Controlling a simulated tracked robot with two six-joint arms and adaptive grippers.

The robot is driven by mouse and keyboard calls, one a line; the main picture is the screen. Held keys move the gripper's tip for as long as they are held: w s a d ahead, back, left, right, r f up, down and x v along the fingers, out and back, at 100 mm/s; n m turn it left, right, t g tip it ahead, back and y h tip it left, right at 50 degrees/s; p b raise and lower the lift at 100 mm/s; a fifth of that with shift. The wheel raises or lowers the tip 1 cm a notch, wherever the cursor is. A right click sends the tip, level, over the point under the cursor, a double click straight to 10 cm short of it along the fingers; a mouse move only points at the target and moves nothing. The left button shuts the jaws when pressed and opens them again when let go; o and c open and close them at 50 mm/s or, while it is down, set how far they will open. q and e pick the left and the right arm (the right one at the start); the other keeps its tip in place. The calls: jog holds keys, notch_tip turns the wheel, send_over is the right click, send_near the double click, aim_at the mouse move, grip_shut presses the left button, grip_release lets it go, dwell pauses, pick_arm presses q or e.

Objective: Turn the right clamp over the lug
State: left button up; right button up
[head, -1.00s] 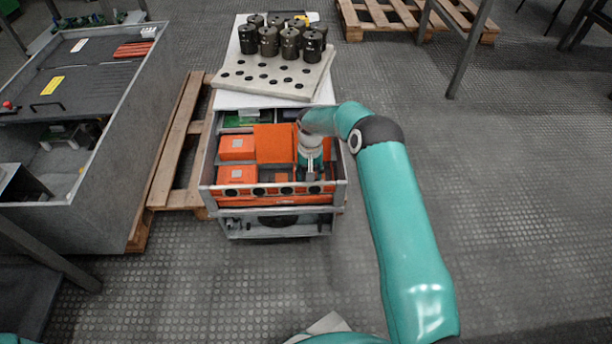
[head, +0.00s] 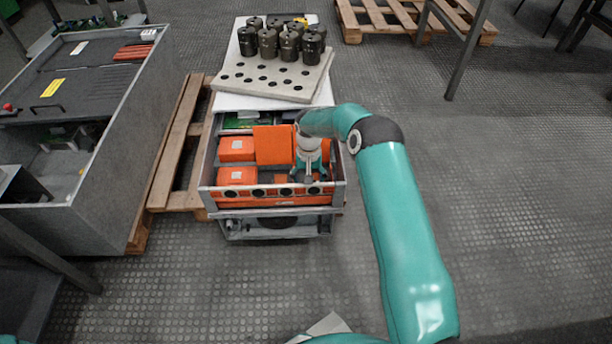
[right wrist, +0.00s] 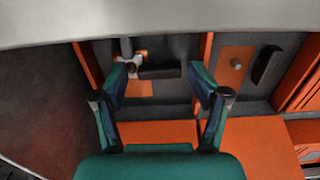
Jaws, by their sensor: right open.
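My right gripper (head: 308,175) reaches down into the front right of the open cabinet (head: 341,190). In the right wrist view the right gripper (right wrist: 160,85) is open, with a fingertip on either side. A short dark bar (right wrist: 160,71), which looks like the clamp, lies between and beyond the fingertips, with no visible grip on it. Beside its left end is a pale post with a small orange part (right wrist: 128,55), perhaps the lug. I cannot tell whether the bar lies over it. In the head view the arm hides this spot. My left gripper is not in view.
Orange blocks (head: 237,149) and upright orange walls (right wrist: 205,52) stand close around the gripper. Another dark bar (right wrist: 268,65) is farther right. Black cylinders (head: 289,45) stand on a perforated board (head: 262,80) behind. A wooden pallet (head: 180,140) lies left.

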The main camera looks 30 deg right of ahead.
notch_tip(320, 180, up, 11)
jog(key=w, duration=0.1)
jog(key=shift+w+d+r+t, duration=0.15)
jog(key=shift+d+r+t, duration=0.05)
jog(key=shift+d+t, duration=0.1)
dwell(0.4)
